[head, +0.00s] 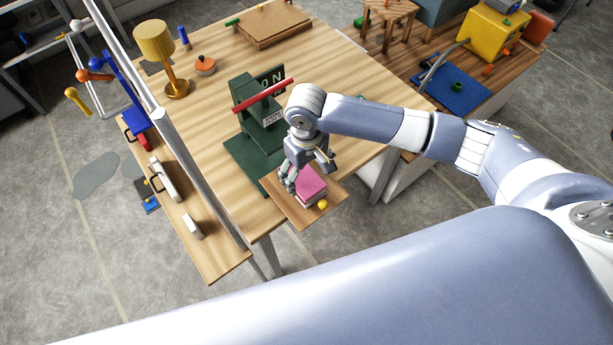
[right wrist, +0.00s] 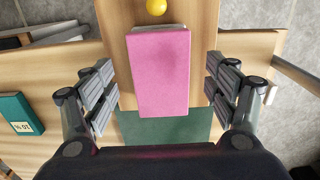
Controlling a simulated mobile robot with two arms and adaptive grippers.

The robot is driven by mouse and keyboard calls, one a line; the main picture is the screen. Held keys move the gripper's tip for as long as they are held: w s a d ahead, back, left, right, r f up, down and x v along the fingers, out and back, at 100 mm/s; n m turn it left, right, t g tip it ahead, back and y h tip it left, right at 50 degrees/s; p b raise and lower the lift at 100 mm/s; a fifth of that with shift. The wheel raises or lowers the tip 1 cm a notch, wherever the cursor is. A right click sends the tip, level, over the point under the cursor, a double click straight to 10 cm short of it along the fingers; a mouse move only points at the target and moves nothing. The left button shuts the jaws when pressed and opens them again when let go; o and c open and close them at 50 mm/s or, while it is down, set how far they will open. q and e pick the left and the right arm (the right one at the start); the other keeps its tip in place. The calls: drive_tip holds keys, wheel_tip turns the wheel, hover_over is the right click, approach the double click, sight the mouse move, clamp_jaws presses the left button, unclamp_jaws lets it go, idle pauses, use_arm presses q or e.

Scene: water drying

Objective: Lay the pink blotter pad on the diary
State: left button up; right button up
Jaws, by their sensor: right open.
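The pink blotter pad (right wrist: 161,72) lies flat in the right wrist view, between the two fingers of my right gripper (right wrist: 160,84). The fingers are apart, with a gap on either side of the pad, and do not touch it. In the head view the pink pad (head: 312,184) lies on a small wooden board, below my right gripper (head: 307,172), which partly covers it. A pale edge shows under the pad's far end in the wrist view. I cannot tell whether this is the diary. My left gripper is not in view.
A yellow ball (head: 323,204) lies by the pad on the wooden board (head: 287,208). A dark green stand (head: 242,152) with a red bar (head: 263,95) stands left of my right gripper. A yellow lamp (head: 155,43) stands farther back. The table between is mostly clear.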

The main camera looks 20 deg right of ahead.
sight(306, 182)
wheel_tip(306, 182, up, 10)
drive_tip(key=b, duration=0.1)
drive_tip(key=shift+f+b, duration=0.15)
drive_tip(key=shift+b, duration=0.15)
idle(0.3)
